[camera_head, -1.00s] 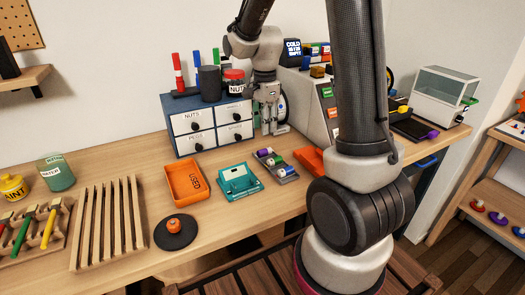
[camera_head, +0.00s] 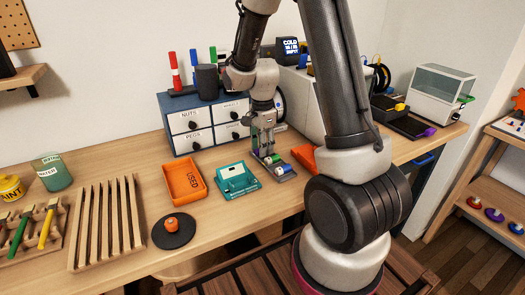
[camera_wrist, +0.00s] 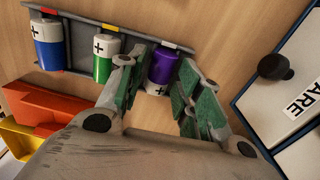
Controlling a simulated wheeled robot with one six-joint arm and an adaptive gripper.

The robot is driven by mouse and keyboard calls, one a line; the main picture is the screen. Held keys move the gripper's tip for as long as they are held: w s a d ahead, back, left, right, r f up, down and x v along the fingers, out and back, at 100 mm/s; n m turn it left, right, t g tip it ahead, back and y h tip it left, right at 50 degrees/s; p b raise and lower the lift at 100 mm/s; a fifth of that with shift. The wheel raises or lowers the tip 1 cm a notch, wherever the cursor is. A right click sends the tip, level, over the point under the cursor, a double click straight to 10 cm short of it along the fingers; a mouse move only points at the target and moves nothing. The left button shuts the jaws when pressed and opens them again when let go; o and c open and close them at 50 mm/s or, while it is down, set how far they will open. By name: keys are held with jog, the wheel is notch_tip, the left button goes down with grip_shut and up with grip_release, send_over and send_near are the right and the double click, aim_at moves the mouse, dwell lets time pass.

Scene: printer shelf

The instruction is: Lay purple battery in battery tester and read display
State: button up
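The purple battery (camera_wrist: 165,66) lies in a grey battery tray (camera_wrist: 75,68) beside a green battery (camera_wrist: 105,58) and a blue battery (camera_wrist: 48,45). My gripper (camera_wrist: 158,100) is open, with its green-padded fingers on either side of the purple battery's near end. I cannot tell whether the pads touch it. In the head view my gripper (camera_head: 263,150) is low over the tray (camera_head: 284,174) and hides part of it. The teal battery tester (camera_head: 236,180) stands just left of the tray; its display is too small to read.
An orange bin (camera_head: 184,182) marked USED stands left of the tester. A drawer cabinet (camera_head: 205,122) stands behind my gripper, and another orange bin (camera_head: 304,156) is right of the tray. A black disc (camera_head: 173,232) with an orange knob is at the front.

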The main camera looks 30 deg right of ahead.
grip_shut()
jog(key=shift+r, duration=3.55)
